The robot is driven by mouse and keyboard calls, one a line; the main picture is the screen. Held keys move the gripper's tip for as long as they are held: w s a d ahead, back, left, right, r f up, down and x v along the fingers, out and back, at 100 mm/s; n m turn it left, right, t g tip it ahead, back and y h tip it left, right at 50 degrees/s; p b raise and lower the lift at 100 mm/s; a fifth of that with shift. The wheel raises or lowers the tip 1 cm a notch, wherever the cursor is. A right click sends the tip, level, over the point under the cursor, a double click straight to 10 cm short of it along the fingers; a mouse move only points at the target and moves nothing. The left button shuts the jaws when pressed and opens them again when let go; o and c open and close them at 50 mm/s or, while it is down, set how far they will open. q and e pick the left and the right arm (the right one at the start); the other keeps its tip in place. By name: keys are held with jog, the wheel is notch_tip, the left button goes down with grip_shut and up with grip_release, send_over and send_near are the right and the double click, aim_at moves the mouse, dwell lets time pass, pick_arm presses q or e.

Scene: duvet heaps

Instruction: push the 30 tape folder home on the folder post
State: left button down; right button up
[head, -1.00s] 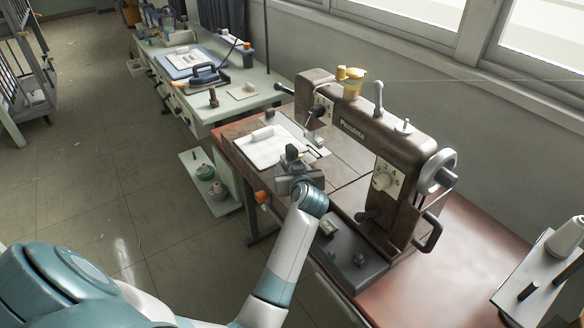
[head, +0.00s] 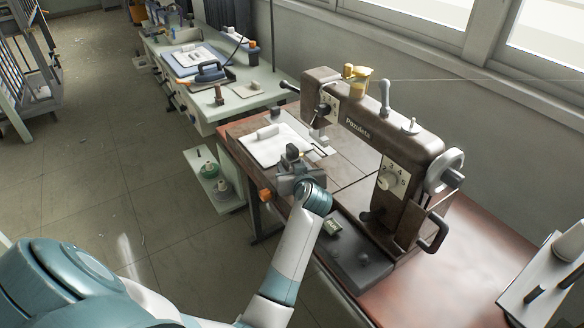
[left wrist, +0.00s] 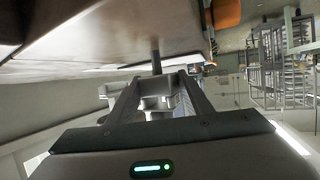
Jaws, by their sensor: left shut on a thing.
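My left gripper (head: 291,165) is at the near edge of the sewing machine bed, beside a white folded cloth. It is shut on a small grey piece (left wrist: 154,102), seen between the fingers in the left wrist view, which I take for the tape folder; no number is readable. A dark upright post (left wrist: 156,62) stands just beyond the fingertips under the bed edge in that view. In the head view a small dark block (head: 292,152) shows at the fingertips. I cannot tell how far the folder sits on the post. My right gripper is out of view.
The brown sewing machine (head: 355,130) rises to the right of my gripper, and the white cloth (head: 275,150) lies on its bed. An orange knob (head: 265,194) is at the table's near edge. A side table (head: 232,95) holds an iron (head: 211,73).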

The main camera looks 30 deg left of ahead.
pick_arm(q)
jog(key=shift+a+f, duration=0.1)
jog(key=shift+f, duration=0.15)
jog(key=shift+f+b, duration=0.2)
jog(key=shift+b, duration=0.15)
